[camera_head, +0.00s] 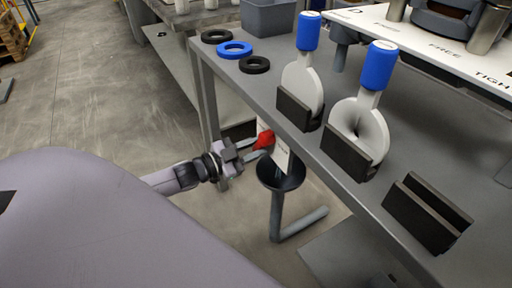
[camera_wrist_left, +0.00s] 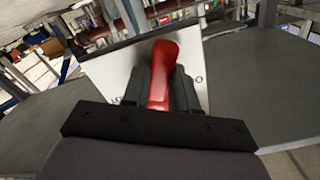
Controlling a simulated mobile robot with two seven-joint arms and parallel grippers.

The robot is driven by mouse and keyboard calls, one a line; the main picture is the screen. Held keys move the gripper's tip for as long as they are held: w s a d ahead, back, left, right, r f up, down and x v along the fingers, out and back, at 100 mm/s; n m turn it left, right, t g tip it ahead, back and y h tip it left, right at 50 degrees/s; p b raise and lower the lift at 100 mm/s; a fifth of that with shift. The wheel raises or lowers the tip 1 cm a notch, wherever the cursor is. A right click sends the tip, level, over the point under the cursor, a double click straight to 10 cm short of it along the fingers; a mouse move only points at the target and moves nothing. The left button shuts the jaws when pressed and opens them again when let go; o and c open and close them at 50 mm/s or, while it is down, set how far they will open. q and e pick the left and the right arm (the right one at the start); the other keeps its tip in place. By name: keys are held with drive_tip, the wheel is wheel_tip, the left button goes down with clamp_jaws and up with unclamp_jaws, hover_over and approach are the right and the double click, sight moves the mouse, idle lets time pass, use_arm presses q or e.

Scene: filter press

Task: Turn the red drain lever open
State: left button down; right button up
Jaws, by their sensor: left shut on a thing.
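The red drain lever (camera_head: 264,140) is at the side of the grey bench, just above a dark round funnel (camera_head: 281,174). My left gripper (camera_head: 256,147) comes in from the left and is shut on the lever. In the left wrist view the red lever (camera_wrist_left: 162,75) stands between the two dark fingers of my left gripper (camera_wrist_left: 160,90). A white plate (camera_wrist_left: 112,78) with dark marks lies behind the lever, and its lettering is partly hidden. My right gripper is not in view.
The grey bench (camera_head: 240,82) carries black and blue rings (camera_head: 235,49), two white paddles with blue handles (camera_head: 376,66) and black holders (camera_head: 430,212). A pipe (camera_head: 300,223) stands under the funnel.

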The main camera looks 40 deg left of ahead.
use_arm(q)
drive_tip(key=shift+w+a+r+m, duration=0.1)
drive_tip(key=shift+a+r+m, duration=0.15)
drive_tip(key=shift+m, duration=0.45)
drive_tip(key=shift+w+a+r+m+p, duration=0.15)
drive_tip(key=shift+m+p, duration=0.1)
drive_tip(key=shift+m, duration=0.2)
drive_tip(key=shift+s+a+r+m+p, duration=0.1)
drive_tip(key=shift+m+p, duration=0.1)
drive_tip(key=shift+m, duration=0.25)
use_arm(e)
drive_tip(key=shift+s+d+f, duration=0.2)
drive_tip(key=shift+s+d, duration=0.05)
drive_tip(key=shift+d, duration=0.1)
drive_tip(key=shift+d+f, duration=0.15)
use_arm(q)
drive_tip(key=c, duration=0.9)
unclamp_jaws()
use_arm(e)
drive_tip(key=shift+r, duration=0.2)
